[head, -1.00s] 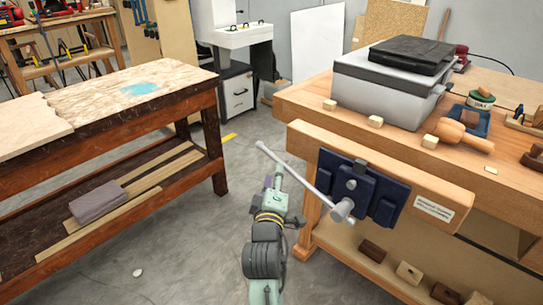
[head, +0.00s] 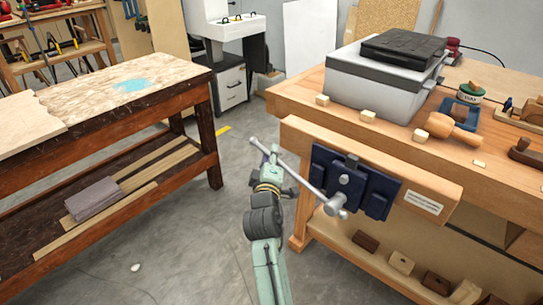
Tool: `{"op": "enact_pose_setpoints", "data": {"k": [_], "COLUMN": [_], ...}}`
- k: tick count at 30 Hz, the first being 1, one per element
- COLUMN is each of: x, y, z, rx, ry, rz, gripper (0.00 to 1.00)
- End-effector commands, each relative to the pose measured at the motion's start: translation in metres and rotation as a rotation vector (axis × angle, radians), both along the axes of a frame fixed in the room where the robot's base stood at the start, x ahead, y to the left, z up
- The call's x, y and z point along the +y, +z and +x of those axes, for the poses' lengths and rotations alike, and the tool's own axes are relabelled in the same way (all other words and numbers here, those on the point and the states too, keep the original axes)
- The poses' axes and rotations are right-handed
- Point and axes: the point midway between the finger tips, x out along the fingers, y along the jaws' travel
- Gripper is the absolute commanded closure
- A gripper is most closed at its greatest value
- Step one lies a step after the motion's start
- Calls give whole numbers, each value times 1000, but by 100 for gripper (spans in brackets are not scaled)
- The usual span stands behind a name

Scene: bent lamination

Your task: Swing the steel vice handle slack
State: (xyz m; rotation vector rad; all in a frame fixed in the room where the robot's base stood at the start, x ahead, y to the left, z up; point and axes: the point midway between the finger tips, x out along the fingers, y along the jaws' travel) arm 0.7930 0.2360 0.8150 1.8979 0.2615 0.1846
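The steel vice handle (head: 299,174) is a long grey bar. It slants from its free end at upper left down to the screw boss (head: 335,206) of the dark blue vice (head: 376,194). The vice is mounted on the wooden front jaw of the right bench. My gripper (head: 271,154) is at the outer part of the handle, overlapping the bar near its free end. The fingertips are small and partly hidden by the bar and my wrist. I cannot tell whether they touch or grasp the bar.
The right workbench (head: 492,190) carries a grey case (head: 375,88), wood blocks and a mallet (head: 452,131). A lower shelf holds several brown blocks. On the left stands another bench (head: 100,110) with a shelf below. Open concrete floor (head: 190,245) lies between the benches.

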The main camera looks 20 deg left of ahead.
Motion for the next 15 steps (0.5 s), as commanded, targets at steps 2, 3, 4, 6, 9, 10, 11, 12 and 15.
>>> {"op": "enact_pose_setpoints", "data": {"k": [2, 3, 4, 6, 9, 10, 11, 12, 15], "x": [0, 0, 0, 0, 0, 0, 0, 0, 0], "y": [0, 0, 0, 0, 0, 0, 0, 0, 0], "z": [0, 0, 0, 0, 0, 0, 0, 0, 0], "rx": [0, 0, 0, 0, 0, 0, 0, 0, 0], "ry": [0, 0, 0, 0, 0, 0, 0, 0, 0], "rz": [0, 0, 0, 0, 0, 0, 0, 0, 1], "gripper": [84, 87, 89, 94, 100, 100, 100, 100, 100]}}
